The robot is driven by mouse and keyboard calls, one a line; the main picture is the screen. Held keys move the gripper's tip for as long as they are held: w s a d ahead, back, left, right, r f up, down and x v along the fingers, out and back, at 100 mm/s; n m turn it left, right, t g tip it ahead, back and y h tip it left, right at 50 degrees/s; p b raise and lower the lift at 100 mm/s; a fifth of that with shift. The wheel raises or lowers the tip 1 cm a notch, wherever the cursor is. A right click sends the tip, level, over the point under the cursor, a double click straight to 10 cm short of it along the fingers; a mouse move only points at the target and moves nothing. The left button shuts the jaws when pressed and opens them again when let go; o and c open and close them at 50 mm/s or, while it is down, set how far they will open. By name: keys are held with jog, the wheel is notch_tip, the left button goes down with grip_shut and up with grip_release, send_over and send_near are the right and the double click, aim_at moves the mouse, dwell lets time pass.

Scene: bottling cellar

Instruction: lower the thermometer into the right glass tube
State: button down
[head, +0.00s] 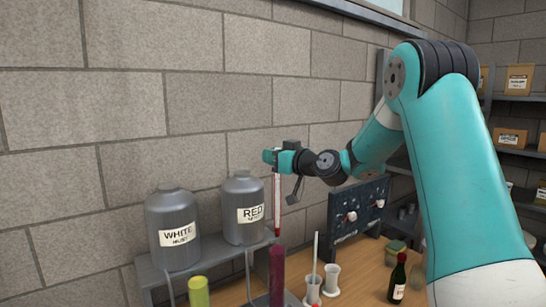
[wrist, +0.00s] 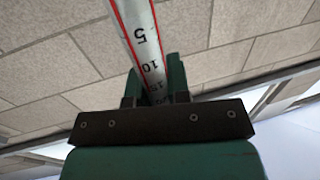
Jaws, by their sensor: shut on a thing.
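My gripper (head: 273,157) is shut on the thermometer (head: 277,200), a thin white stick with red edges. It hangs about upright below the jaws. In the wrist view the thermometer (wrist: 144,40) runs between the two fingers, with scale marks 5, 10 and 15 showing. The right glass tube (head: 277,275), filled dark red, stands below the gripper. The thermometer's lower end appears just above this tube's top; I cannot tell whether they line up in depth. The left tube (head: 198,292), yellow-green, stands at the bottom edge. The lower parts of both tubes are cut off by the frame.
Two grey jugs, labelled WHITE (head: 173,240) and RED (head: 244,213), stand on a metal shelf (head: 205,262) beside the tubes. White cups (head: 332,279), one with a thin rod, and a dark bottle (head: 398,279) stand right on the wooden table. A dark panel (head: 357,210) stands behind.

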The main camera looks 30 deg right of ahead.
jog(key=shift+f+b, duration=1.1)
jog(key=shift+b, duration=0.15)
jog(key=shift+f, duration=0.1)
jog(key=shift+f+b, duration=1.35)
jog(key=shift+b, duration=0.4)
jog(key=shift+f, duration=0.15)
notch_tip(320, 180, down, 13)
jog(key=b, duration=1.5)
dwell(1.6)
